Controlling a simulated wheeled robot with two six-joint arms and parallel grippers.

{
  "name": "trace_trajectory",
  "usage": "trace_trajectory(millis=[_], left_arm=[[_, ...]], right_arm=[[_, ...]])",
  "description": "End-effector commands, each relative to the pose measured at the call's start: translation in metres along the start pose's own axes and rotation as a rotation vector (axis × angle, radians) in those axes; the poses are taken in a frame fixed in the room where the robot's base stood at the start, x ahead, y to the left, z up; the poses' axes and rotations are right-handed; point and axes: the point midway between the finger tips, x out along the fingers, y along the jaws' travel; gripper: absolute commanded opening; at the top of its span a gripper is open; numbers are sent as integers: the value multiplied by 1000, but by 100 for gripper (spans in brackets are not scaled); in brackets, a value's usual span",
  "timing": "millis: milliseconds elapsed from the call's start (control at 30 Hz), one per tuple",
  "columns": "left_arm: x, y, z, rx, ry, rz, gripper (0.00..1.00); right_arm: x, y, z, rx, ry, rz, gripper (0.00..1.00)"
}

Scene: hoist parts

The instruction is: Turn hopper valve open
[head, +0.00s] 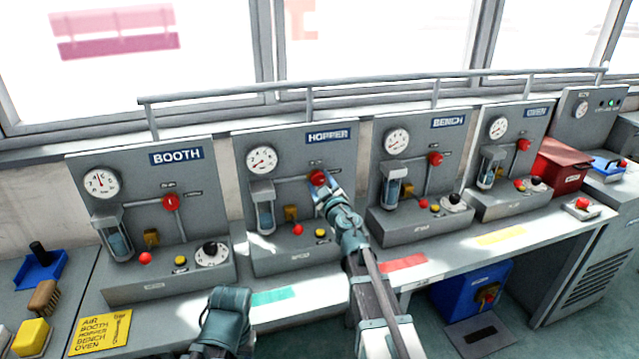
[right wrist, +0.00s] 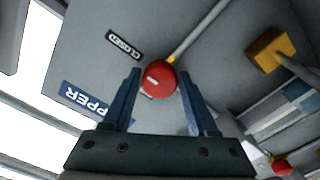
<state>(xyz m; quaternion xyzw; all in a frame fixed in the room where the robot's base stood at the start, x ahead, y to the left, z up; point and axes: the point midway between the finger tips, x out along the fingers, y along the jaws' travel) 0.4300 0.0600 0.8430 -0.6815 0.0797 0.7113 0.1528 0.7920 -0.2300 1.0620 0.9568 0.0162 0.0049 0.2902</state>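The hopper panel (head: 295,195) is grey with a blue HOPPER label (head: 328,136), a round gauge and a red valve knob (head: 318,177). My right gripper (head: 322,186) reaches up to this knob. In the right wrist view, the red knob (right wrist: 158,78) sits between the two fingertips of my right gripper (right wrist: 159,72); narrow gaps seem to show beside it, so the fingers look open around it. A CLOSED label (right wrist: 124,45) is near the knob. My left gripper (head: 228,308) is low at the bottom edge; its fingers do not show clearly.
Similar panels stand beside it: booth (head: 150,225) at left, bench (head: 420,170) and another (head: 510,155) at right. A yellow list card (head: 100,332) lies at front left. A rail (head: 370,86) runs above the panels. A yellow fitting (right wrist: 270,50) is near the right gripper.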

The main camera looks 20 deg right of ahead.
Motion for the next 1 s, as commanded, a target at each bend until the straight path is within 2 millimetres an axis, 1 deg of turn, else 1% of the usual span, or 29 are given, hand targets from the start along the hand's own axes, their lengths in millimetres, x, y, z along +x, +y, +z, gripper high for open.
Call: trace_trajectory(millis=[33, 300, 467, 667, 867, 1000], left_arm=[[0, 0, 0, 0, 0, 0, 50], [0, 0, 0, 0, 0, 0, 50], [0, 0, 0, 0, 0, 0, 50], [0, 0, 0, 0, 0, 0, 50], [-1, 0, 0, 0, 0, 0, 50], [-1, 0, 0, 0, 0, 0, 50]], right_arm=[[0, 0, 0, 0, 0, 0, 48], [0, 0, 0, 0, 0, 0, 0], [0, 0, 0, -8, 0, 0, 0], [0, 0, 0, -73, 0, 0, 0], [0, 0, 0, -221, 1, -1, 0], [0, 1, -1, -353, 1, -1, 0]])
